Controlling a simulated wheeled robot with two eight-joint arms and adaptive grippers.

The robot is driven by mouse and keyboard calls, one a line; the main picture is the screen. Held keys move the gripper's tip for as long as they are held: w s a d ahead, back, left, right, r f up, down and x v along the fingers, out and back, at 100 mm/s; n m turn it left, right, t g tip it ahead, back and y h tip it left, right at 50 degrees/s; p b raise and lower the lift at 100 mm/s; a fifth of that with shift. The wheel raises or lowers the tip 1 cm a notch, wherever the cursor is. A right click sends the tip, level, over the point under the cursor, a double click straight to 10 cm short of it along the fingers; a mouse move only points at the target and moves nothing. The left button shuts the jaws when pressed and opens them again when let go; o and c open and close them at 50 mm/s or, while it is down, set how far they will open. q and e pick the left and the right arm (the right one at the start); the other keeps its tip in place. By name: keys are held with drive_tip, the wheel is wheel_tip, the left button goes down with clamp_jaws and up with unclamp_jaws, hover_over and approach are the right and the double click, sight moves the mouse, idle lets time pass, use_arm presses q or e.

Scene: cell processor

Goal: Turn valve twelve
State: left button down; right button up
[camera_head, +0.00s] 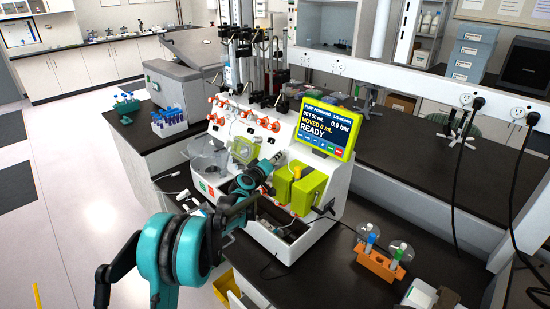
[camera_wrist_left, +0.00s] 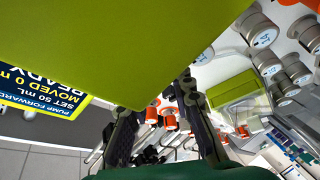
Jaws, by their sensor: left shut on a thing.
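The cell processor (camera_head: 330,190) is a white machine with a row of orange-handled valves (camera_head: 243,113) on its upper panel. These orange valves also show beyond my fingers in the wrist view (camera_wrist_left: 151,115). My left gripper (camera_head: 268,166) reaches in from the lower left, close to the machine's front between a clear lime-framed part and the lime-green block. It is shut on what looks like a small grey valve knob (camera_head: 279,158). In the left wrist view, the gripper (camera_wrist_left: 155,98) shows two dark fingers, partly covered by a large lime-green surface. My right gripper is not in view.
The screen (camera_head: 323,128) reads READY above the lime-green block (camera_head: 308,188). A round clear-topped bowl (camera_head: 208,155) sits left of the gripper. An orange tube rack (camera_head: 379,264) stands on the dark bench at right. A blue-capped tube rack (camera_head: 169,123) stands at left.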

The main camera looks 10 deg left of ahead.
use_arm(q)
drive_tip(key=n, duration=0.1)
drive_tip(key=n+p, duration=0.1)
drive_tip(key=n, duration=0.1)
drive_tip(key=n+g+y, duration=0.1)
drive_tip(key=shift+d+r+p, duration=0.1)
drive_tip(key=shift+r+p, duration=0.2)
drive_tip(key=shift+p, duration=0.05)
drive_tip(key=shift+n+g+y+p, duration=0.3)
drive_tip(key=shift+n+g+p, duration=0.15)
drive_tip(key=shift+n, duration=0.65)
drive_tip(key=c, duration=1.3)
unclamp_jaws()
drive_tip(key=shift+w, duration=0.1)
drive_tip(key=v, duration=1.2)
